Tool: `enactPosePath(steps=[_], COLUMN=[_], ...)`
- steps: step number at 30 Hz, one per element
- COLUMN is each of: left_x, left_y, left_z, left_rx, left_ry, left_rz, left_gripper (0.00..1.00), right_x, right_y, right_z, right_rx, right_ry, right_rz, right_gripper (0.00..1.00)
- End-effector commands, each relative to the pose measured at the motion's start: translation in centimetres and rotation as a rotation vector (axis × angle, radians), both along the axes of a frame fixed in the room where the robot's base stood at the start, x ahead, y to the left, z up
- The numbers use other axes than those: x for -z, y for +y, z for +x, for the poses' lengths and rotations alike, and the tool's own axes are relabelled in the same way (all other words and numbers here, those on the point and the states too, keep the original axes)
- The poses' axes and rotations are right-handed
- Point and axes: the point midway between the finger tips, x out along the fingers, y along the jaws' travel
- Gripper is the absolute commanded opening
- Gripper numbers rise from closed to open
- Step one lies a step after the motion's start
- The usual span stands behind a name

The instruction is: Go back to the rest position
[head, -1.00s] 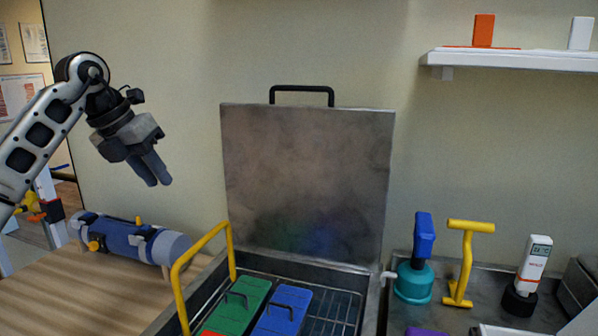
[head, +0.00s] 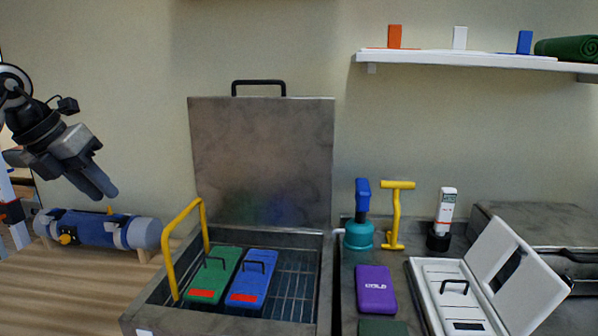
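My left gripper (head: 101,187) hangs in the air at the left, in front of the wall and above the blue roller-like device. Its two fingers point down and to the right, lie close together and hold nothing. It touches nothing. My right gripper is out of view.
An open metal tank (head: 180,318) with raised lid (head: 262,160) and yellow handle (head: 168,262) holds a green pack (head: 215,268) and a blue pack (head: 254,278). The blue cylinder (head: 95,230) lies left on the wooden table (head: 70,290). An open white case (head: 520,285) stands right.

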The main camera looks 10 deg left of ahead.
Motion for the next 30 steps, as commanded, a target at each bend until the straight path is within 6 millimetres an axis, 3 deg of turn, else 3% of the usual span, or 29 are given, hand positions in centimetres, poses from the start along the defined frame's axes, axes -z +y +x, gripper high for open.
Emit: enactPosePath(steps=[6,11,14,19,21,24,26,29,30], left_x=[3.2,5.9,8.0,12.1,13.1,15.0,17.0,22.2,24.9], left_y=[-5.2,-10.3,-14.8,-25.5,-28.5,-30.4,-30.4,-29.5,-29.0], left_z=[2.1,3.2,3.6,2.3,1.6,0.9,0.6,-0.7,-1.7], left_rx=[0.126,0.223,0.285,0.299,0.200,-0.052,-0.264,-0.697,-0.893], left_ry=[-0.027,-0.053,-0.072,-0.095,-0.097,-0.073,-0.043,0.036,0.078], left_rz=[-0.121,-0.268,-0.420,-0.937,-1.195,-1.526,-1.693,-1.889,-1.934], left_gripper=[0.23,0.23,0.23,0.23,0.23,0.23,0.23,0.23,0.23], right_x=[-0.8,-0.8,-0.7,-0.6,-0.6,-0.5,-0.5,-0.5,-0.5], right_y=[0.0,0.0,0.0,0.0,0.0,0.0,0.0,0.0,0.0], right_z=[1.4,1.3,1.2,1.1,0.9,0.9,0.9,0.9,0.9], right_rx=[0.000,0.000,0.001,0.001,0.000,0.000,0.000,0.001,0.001], right_ry=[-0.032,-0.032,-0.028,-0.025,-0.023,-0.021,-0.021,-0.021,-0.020], right_rz=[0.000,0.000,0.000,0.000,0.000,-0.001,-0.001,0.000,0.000], right_gripper=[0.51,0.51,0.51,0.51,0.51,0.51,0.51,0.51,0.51])
